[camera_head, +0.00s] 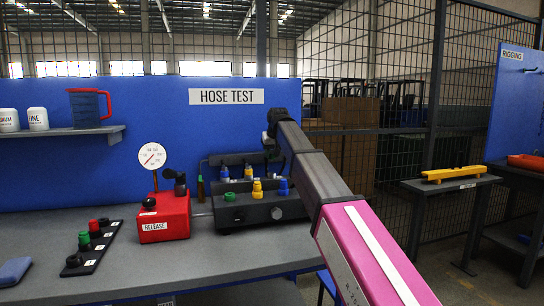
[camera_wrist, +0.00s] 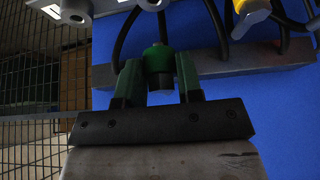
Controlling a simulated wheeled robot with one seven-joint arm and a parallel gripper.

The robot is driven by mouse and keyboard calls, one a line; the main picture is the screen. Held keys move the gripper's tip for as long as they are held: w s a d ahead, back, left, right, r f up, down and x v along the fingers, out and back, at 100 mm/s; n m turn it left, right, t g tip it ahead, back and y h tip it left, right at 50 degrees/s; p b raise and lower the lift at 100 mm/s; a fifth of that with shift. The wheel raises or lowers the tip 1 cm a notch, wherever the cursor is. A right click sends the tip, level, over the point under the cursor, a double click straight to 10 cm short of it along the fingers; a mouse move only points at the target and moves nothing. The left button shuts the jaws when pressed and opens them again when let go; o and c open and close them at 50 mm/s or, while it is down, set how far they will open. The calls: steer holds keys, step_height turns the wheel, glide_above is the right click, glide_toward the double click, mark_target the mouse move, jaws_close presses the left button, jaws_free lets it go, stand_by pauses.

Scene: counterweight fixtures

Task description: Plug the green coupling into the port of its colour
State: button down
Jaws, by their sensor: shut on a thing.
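My gripper (camera_wrist: 158,75) is shut on the green coupling (camera_wrist: 157,58), whose green body and pale lower end show between the two fingers in the wrist view. A dark hose curves close behind it. In the head view my gripper (camera_head: 271,132) is raised above the dark port box (camera_head: 290,207), and the coupling cannot be made out there. The box has yellow (camera_head: 257,188) and blue (camera_head: 283,187) fittings on top.
A dark rack behind the box holds a blue coupling (camera_head: 224,172) and a yellow coupling (camera_head: 248,172). A red release box (camera_head: 164,217) with a gauge (camera_head: 152,157) stands left of it. A black strip (camera_head: 92,247) with coloured knobs lies farther left. Bare bench lies in front.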

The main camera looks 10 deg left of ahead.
steer(key=s+a, duration=0.5)
steer(key=s, duration=0.6)
steer(key=s+a, duration=0.5)
steer(key=s, duration=0.7)
steer(key=shift+s+a, duration=0.25)
steer(key=shift+a, duration=0.15)
stand_by(0.3)
steer(key=shift+f, duration=0.2)
stand_by(0.3)
steer(key=shift+f, duration=0.7)
steer(key=shift+f, duration=0.25)
steer(key=shift+f, duration=1.2)
steer(key=shift+f, duration=0.15)
steer(key=shift+f, duration=0.7)
steer(key=shift+f, duration=0.1)
stand_by(0.3)
